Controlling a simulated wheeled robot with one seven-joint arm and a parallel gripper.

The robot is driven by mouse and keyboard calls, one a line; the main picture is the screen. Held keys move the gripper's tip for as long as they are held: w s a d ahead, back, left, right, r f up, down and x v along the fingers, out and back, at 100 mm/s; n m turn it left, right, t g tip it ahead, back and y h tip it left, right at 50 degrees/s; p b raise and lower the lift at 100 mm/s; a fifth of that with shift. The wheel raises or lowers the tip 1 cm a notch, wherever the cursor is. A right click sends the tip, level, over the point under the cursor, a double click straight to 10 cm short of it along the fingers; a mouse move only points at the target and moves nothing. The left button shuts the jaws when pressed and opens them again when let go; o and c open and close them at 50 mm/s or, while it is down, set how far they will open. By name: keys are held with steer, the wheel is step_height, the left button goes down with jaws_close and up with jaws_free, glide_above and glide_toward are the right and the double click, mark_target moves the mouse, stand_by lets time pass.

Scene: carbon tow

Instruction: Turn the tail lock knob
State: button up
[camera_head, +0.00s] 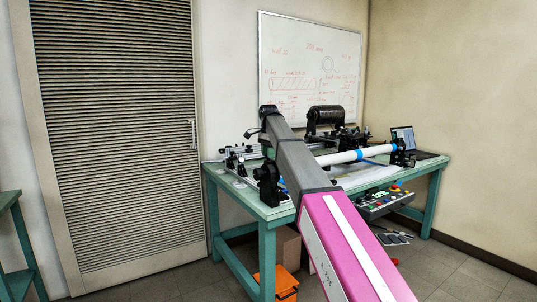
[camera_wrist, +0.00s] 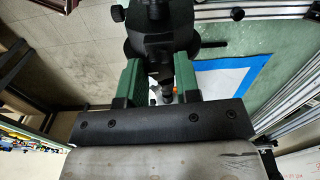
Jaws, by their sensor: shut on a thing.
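In the wrist view, the two green fingers of my gripper (camera_wrist: 158,72) point up the picture, one on each side of a black part of the tail stand (camera_wrist: 160,40). My gripper is shut on this part, which appears to be the tail lock knob; its exact outline merges with the dark stand behind. In the head view, the black tail stand (camera_head: 269,186) is upright at the near left end of the bench.
A laptop (camera_head: 402,138) sits at the right end. A control panel (camera_head: 385,201) is at the front edge. An orange crate (camera_head: 283,284) is beneath.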

steer(key=n, duration=0.7)
steer(key=shift+n, duration=0.3)
steer(key=n, duration=1.4)
steer(key=shift+n, duration=0.3)
steer(key=n, duration=0.6)
steer(key=shift+n, duration=0.3)
steer(key=o, duration=0.9)
